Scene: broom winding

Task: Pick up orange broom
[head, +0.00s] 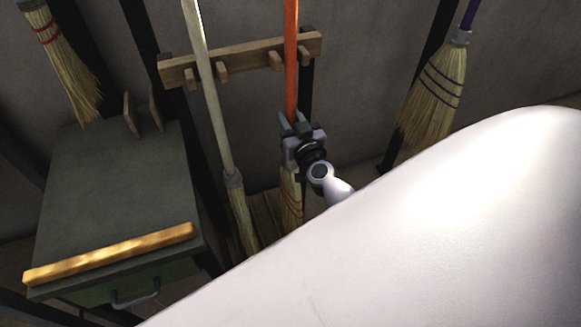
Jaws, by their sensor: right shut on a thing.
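The orange broom (290,62) stands upright in the wooden rack (246,58), its orange handle rising out of the top of the head view. Its straw bristles (291,208) show below my right gripper. My right gripper (290,121) is shut on the lower part of the orange handle, just above the bristles. The gripper body hides where the handle meets the straw. My large white arm fills the lower right and hides what lies behind it. My left gripper is not in view.
A broom with a pale handle (207,88) leans close to the left of the orange one. A dark workbench (110,195) with a yellow bar (112,255) stands at left. A purple-handled broom (437,90) hangs at right, another straw broom (62,60) at upper left.

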